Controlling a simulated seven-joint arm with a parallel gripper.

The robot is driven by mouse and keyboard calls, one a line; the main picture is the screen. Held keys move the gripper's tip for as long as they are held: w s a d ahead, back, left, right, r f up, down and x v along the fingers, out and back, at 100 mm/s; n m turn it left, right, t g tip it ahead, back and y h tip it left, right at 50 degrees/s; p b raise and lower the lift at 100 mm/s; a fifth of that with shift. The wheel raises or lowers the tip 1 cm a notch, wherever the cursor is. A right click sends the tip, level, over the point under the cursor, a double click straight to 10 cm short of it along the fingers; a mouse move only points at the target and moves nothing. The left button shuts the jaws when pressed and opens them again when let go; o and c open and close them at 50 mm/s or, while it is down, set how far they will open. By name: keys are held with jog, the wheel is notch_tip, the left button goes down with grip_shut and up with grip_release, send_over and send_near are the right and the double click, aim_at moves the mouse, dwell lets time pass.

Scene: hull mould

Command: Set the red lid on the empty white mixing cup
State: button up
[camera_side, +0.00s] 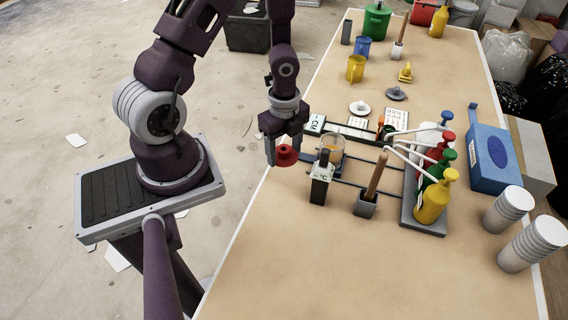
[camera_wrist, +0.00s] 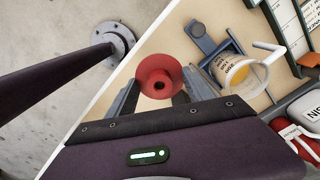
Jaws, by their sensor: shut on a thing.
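My gripper (camera_side: 283,150) is shut on the red lid (camera_side: 287,156), which has a round knob. In the wrist view the lid (camera_wrist: 158,70) sits between my two fingers. My gripper holds it near the table's left edge, left of a clear cup (camera_side: 331,145). In the wrist view this cup (camera_wrist: 236,70) has a pale rim, a printed label and amber contents. White cups stand in two stacks (camera_side: 509,208) (camera_side: 534,243) at the right of the table. I cannot make out a separate empty white mixing cup.
The table's front is clear.

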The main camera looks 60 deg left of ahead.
jog(key=w+r, duration=0.2)
jog(key=w, duration=0.5)
send_near(335, 134)
jog(key=s+d+f, duration=0.1)
jog(key=s+d, duration=0.1)
jog(key=shift+d+f, duration=0.2)
jog(key=shift+f, duration=2.3)
jog(key=shift+f, duration=0.45)
jog(key=o, duration=1.7)
jog(key=shift+r, duration=3.55)
